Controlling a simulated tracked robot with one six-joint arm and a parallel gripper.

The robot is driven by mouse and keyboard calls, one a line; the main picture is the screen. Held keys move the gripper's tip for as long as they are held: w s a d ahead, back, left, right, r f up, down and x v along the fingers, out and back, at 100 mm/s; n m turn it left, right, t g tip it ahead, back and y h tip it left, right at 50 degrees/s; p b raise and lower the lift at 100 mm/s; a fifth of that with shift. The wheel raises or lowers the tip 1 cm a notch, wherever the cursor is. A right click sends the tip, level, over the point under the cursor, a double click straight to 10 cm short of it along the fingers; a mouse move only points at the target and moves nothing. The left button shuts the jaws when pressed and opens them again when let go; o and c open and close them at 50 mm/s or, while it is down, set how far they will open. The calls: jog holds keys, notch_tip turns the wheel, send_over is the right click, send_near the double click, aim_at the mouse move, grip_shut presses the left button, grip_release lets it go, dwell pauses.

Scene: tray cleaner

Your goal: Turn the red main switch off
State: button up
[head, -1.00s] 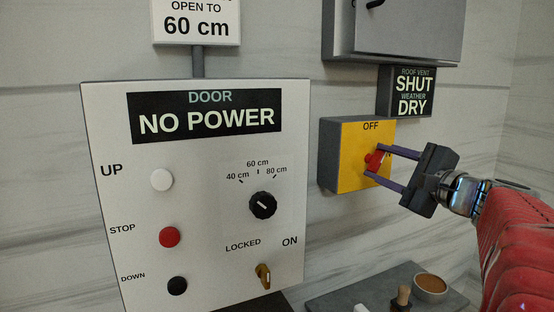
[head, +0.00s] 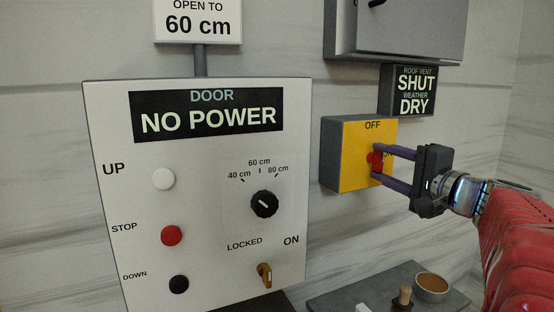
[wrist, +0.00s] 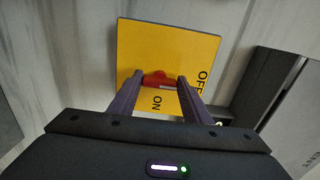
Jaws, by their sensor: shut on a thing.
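The red main switch (head: 374,158) is on the front of a yellow-faced box (head: 352,165) on the wall, marked OFF at the top and ON at the right. My gripper (head: 376,160) reaches it from the right, its two purple fingers at the switch. In the wrist view the red switch (wrist: 158,79) sits between the fingertips (wrist: 160,79), and my gripper is shut on it. The fingers hide part of the switch, so I cannot tell its exact setting. The door panel (head: 200,290) display reads NO POWER.
The door panel at the left carries buttons, a black dial (head: 264,204) and a brass key (head: 265,273). A grey cabinet (head: 400,30) and a vent sign (head: 413,90) are above the switch box. Below is a grey shelf (head: 345,297) with a bowl (head: 432,287).

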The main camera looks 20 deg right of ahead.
jog(key=shift+a+f, duration=0.1)
jog(key=shift+f, duration=0.15)
jog(key=o, duration=1)
jog(key=shift+r, duration=0.15)
jog(key=shift+o, duration=0.2)
jog(key=s, duration=1.4)
jog(key=shift+d, duration=0.25)
jog(key=shift+w, duration=0.1)
